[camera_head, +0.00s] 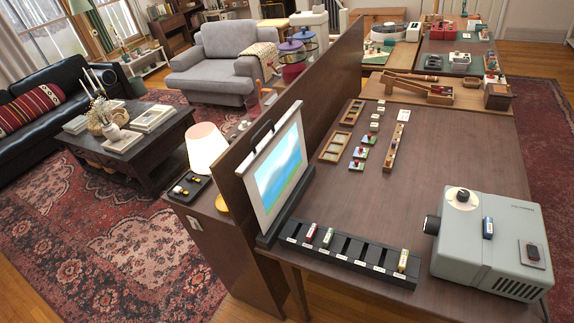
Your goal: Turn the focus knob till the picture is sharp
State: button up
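A grey-green projector (487,243) stands at the right end of the brown table. A dark round lens (432,225) sticks out of its left side. A round knob (462,197) with a dark top sits on a pale disc on the projector's top. I cannot tell for sure which one is the focus knob. A small white-framed screen (280,172) stands upright at the table's left edge. Its picture is a soft band of blue over green; fine detail does not show. My gripper is not in view.
A black slotted rack (345,250) with a few small coloured pieces lies between screen and projector. Small wooden frames (335,147) lie farther back. The table's middle is clear.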

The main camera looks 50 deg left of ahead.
aim_at(463, 195)
jog(key=u, duration=0.75)
jog(key=i, duration=1.2)
jog(key=z, duration=0.85)
